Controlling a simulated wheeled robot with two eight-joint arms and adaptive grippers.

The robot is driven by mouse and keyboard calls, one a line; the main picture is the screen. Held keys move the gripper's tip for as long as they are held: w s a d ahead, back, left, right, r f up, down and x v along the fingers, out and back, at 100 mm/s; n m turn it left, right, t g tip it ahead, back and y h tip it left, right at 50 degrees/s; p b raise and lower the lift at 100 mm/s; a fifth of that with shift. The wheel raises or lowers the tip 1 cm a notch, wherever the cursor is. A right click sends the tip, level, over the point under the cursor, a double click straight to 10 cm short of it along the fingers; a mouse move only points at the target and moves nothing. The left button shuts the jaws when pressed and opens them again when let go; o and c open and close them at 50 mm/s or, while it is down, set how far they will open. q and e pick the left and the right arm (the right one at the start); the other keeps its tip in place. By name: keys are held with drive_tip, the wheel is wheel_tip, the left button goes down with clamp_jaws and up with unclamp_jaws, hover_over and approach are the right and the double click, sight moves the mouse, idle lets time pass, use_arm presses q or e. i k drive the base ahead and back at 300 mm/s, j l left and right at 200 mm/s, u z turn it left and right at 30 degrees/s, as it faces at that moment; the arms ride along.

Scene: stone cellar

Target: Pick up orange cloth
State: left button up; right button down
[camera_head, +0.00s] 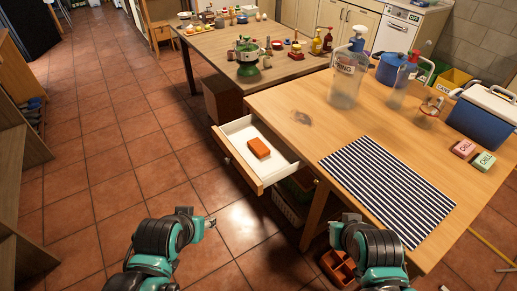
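A small orange folded block, which looks like the orange cloth (259,147), lies in the open white drawer (236,126) of the wooden table. My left arm comes in at the bottom, and its gripper end (211,222) is over the floor, in front of and below the drawer, apart from the cloth. My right arm is bent at the bottom right, with its gripper end (350,217) near the table's front edge. The fingers of both grippers are too small or hidden to tell whether they are open.
The table (290,110) carries a striped mat (388,185), a clear pump bottle (347,75), a blue cooler (483,115) and two small boxes, pink and green. An orange-red crate (338,268) is on the floor below. The tiled floor at left is clear.

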sight(260, 148)
drive_tip(key=i+j+z, duration=0.55)
drive_tip(key=j+z, duration=0.3)
drive_tip(key=j, duration=0.15)
drive_tip(key=i+j+z, duration=0.3)
drive_tip(key=j, duration=0.15)
drive_tip(key=k, duration=0.1)
